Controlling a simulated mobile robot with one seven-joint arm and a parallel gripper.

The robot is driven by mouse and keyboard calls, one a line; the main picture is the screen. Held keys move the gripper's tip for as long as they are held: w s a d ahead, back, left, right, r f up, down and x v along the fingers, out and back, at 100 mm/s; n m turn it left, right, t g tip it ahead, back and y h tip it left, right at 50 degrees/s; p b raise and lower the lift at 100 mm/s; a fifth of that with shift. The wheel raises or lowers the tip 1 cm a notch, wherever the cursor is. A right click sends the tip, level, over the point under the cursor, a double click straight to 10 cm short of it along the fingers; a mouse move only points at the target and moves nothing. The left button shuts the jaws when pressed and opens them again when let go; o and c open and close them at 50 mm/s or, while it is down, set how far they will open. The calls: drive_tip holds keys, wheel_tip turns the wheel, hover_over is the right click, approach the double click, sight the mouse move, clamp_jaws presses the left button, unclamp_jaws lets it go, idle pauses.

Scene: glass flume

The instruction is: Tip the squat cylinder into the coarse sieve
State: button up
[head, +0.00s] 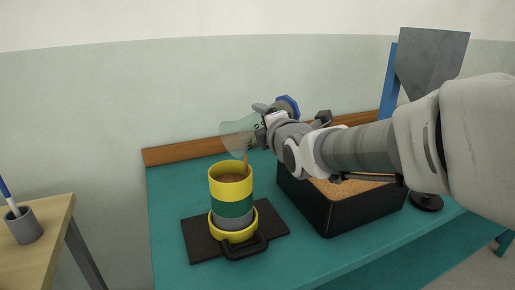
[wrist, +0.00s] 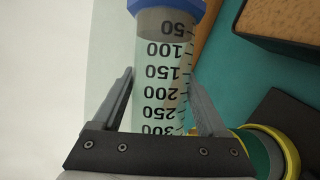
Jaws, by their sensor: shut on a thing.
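My gripper (head: 262,122) is shut on the squat cylinder (head: 236,130), a clear measuring cylinder with a blue base (head: 288,104). The cylinder is tilted, base up at right and mouth down at left, above the sieve stack. The yellow coarse sieve (head: 215,185) tops the stack and has brown grains inside. A green sieve (head: 232,208) and a grey one (head: 232,221) are below it.
The stack stands in a yellow ring with a black handle (head: 246,247) on a dark mat (head: 200,242). A black box of sand (head: 335,217) is to the right under my arm. A grey hopper (head: 430,60) stands behind. A grey cup (head: 24,227) is on a side table.

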drive_tip(key=shift+a+r, duration=0.1)
drive_tip(key=shift+r, duration=0.2)
idle(0.9)
drive_tip(key=shift+p, duration=0.6)
drive_tip(key=m+g+p, duration=0.1)
drive_tip(key=p, duration=0.2)
drive_tip(key=shift+w+d+f+p, duration=0.3)
drive_tip(key=shift+d+f+p, duration=0.05)
drive_tip(key=shift+f, duration=0.05)
drive_tip(key=f+m+p, duration=0.1)
drive_tip(key=p, duration=0.2)
drive_tip(key=shift+w+d+f+g, duration=0.1)
drive_tip(key=shift+d+f+g, duration=0.05)
drive_tip(key=shift+g, duration=0.15)
drive_tip(key=shift+f+y, duration=0.3)
drive_tip(key=shift+f, duration=0.2)
drive_tip(key=shift+w+d+m+p, duration=0.1)
drive_tip(key=shift+m+p, duration=0.2)
drive_tip(key=shift+p, duration=0.4)
